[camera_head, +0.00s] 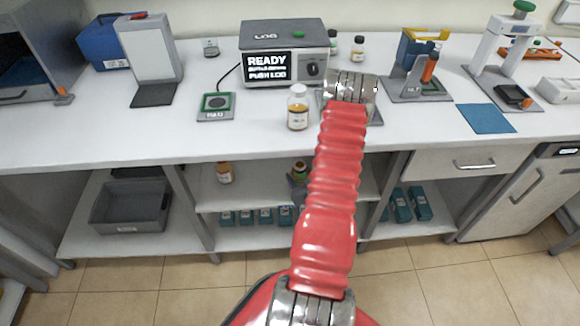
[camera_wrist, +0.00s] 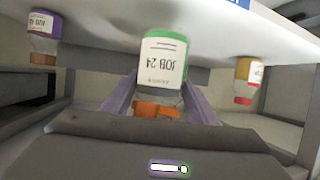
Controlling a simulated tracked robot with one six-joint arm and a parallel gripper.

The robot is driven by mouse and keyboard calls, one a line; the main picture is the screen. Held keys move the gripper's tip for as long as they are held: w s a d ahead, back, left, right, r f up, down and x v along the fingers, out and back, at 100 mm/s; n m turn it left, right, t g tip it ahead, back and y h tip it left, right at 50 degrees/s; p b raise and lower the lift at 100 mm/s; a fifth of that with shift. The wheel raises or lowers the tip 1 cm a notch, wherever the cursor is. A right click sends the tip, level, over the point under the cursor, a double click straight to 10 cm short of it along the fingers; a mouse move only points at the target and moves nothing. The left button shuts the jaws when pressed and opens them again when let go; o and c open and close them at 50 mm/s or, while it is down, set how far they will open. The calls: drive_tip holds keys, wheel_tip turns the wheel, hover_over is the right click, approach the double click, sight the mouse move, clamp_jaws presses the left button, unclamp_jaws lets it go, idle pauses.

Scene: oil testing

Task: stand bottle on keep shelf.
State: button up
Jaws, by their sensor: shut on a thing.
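In the wrist view, which is upside down, my gripper (camera_wrist: 159,100) has its purple fingers on either side of a bottle (camera_wrist: 161,67). The bottle has a white label reading JOB 24, a green band and an orange part between the fingers. It is close to a white surface (camera_wrist: 110,22); I cannot tell whether it touches. In the head view my red arm hides most of my gripper. A small bottle with green and yellow (camera_head: 299,166) shows beside the arm at the middle shelf (camera_head: 262,190); it may be the held one.
In the wrist view, a purple-banded bottle (camera_wrist: 43,38) and a yellow-banded bottle (camera_wrist: 246,80) flank the held one with gaps. In the head view, an orange-topped bottle (camera_head: 224,173) stands on the middle shelf. An amber bottle (camera_head: 298,108) stands on the bench (camera_head: 250,140) above.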

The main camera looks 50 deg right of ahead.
drive_tip(key=w+d, duration=0.5)
drive_tip(key=w, duration=0.2)
drive_tip(key=shift+w+d+f, duration=0.15)
drive_tip(key=shift+w+f, duration=0.05)
drive_tip(key=shift+f, duration=0.65)
drive_tip(key=shift+w+d+f, duration=0.1)
drive_tip(key=shift+w+f, duration=0.05)
drive_tip(key=shift+f, duration=0.7)
drive_tip(key=o, duration=1.4)
drive_tip(key=shift+f, duration=0.1)
drive_tip(key=shift+s+a, duration=0.1)
